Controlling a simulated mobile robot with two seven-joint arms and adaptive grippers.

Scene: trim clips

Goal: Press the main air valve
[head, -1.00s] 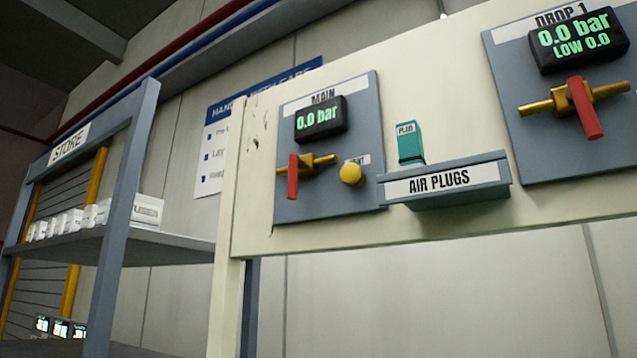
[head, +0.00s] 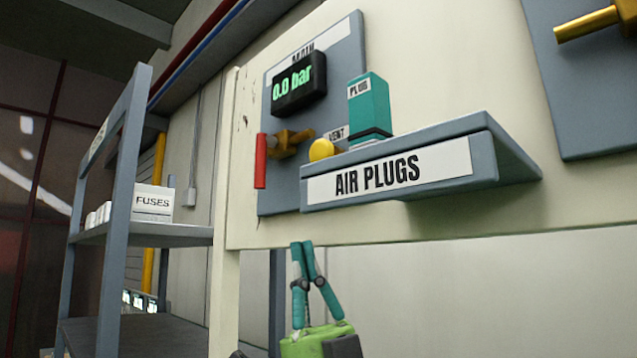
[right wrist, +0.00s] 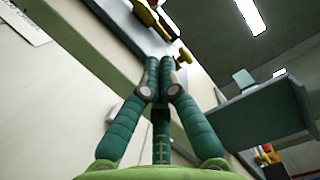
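The main air valve has a brass body (head: 289,141) and a red handle (head: 260,161) hanging down, on the grey MAIN panel (head: 343,60). Its display (head: 299,84) reads 0.0 bar. A yellow knob (head: 321,149) by the VENT label sits right of the valve. My right gripper (head: 302,244) is below the panel, apart from the valve, fingers pointing up. Its fingertips are together with nothing between them. In the right wrist view the fingertips (right wrist: 160,62) show below the brass valve part (right wrist: 149,17). My left gripper is not in view.
The AIR PLUGS shelf (head: 480,160) juts out right of the valve and carries a teal plug box (head: 368,108). A second panel (head: 590,90) with a brass valve part is at the right edge. A storage rack (head: 130,130) with a FUSES box (head: 153,200) stands left.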

